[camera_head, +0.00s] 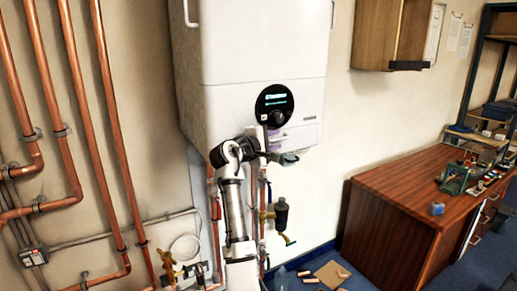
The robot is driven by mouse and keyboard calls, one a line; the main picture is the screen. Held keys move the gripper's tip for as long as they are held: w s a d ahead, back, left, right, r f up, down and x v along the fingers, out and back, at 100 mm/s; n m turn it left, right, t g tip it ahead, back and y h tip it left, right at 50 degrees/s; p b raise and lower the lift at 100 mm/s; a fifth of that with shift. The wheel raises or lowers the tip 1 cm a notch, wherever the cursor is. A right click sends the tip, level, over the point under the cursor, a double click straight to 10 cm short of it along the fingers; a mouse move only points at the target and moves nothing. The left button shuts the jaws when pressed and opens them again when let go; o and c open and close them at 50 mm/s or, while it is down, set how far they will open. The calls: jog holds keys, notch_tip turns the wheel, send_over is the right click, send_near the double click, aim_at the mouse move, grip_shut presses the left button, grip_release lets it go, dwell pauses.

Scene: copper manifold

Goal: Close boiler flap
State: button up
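The white boiler (262,45) hangs on the wall, with a round black display and dial (274,103) on its lower front. A seam crosses the front above the display, and the lower front section (228,112) below it may be the flap. I cannot tell whether it is fully shut. My arm rises in front of the boiler's lower edge and hides part of it. My gripper (288,158) seems to be the dark end just under the boiler's lower right edge. Its fingers are too small to read, and I cannot tell whether it touches the boiler.
Copper pipes (88,120) run down the wall at left. Valves and a dark fitting (281,213) hang below the boiler. A wooden desk (400,205) with small items stands at right, under a wall cabinet (392,35). A brown sheet (331,273) lies on the blue floor.

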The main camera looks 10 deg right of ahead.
jog(key=b+v, duration=0.3)
jog(key=v, duration=0.8)
jog(key=shift+a+b, duration=0.25)
jog(key=shift+b, duration=0.15)
jog(key=shift+s, duration=0.1)
